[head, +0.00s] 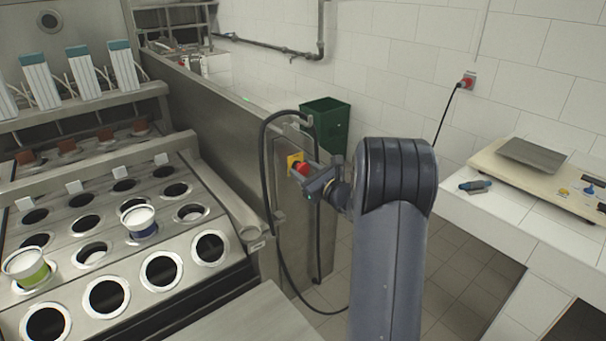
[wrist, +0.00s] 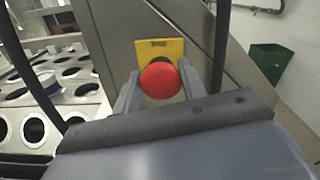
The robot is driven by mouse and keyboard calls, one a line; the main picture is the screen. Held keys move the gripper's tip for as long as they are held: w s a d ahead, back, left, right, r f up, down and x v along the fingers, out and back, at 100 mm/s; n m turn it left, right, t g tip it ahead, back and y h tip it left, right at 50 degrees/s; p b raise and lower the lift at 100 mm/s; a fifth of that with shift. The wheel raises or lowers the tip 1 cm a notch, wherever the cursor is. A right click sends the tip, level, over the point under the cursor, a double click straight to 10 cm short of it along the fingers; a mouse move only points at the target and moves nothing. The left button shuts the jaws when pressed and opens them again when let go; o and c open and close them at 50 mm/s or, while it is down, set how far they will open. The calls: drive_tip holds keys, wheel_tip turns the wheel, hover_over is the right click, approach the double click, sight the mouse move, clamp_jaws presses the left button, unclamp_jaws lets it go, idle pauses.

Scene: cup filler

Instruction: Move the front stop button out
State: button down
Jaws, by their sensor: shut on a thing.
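The front stop button (wrist: 160,80) is a round red knob on a yellow plate (wrist: 158,47), fixed to the machine's grey metal side panel. In the head view the red button (head: 303,169) shows at the left of my gripper (head: 312,180), with the yellow plate (head: 294,160) behind it. In the wrist view my gripper (wrist: 160,90) has one finger on each side of the red knob and is shut on it. The knob stands a little in front of the plate. How far out it is pulled is hard to tell.
A black hose (head: 266,170) loops down the panel close to my gripper. The filler's plate of round holes (head: 160,272) holds a white-and-green cup (head: 27,268) and a white-and-blue cup (head: 139,222). A green bin (head: 325,122) stands behind; a tiled counter (head: 520,212) is at the right.

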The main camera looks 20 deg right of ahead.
drive_tip(key=shift+f, duration=0.1)
drive_tip(key=c, duration=1.3)
unclamp_jaws()
drive_tip(key=shift+s, duration=0.1)
drive_tip(key=shift+o, duration=1.4)
drive_tip(key=shift+s, duration=0.15)
drive_tip(key=shift+o, duration=0.9)
drive_tip(key=b+v, duration=0.3)
drive_tip(key=v, duration=0.7)
drive_tip(key=shift+s, duration=0.4)
drive_tip(key=shift+w, duration=0.15)
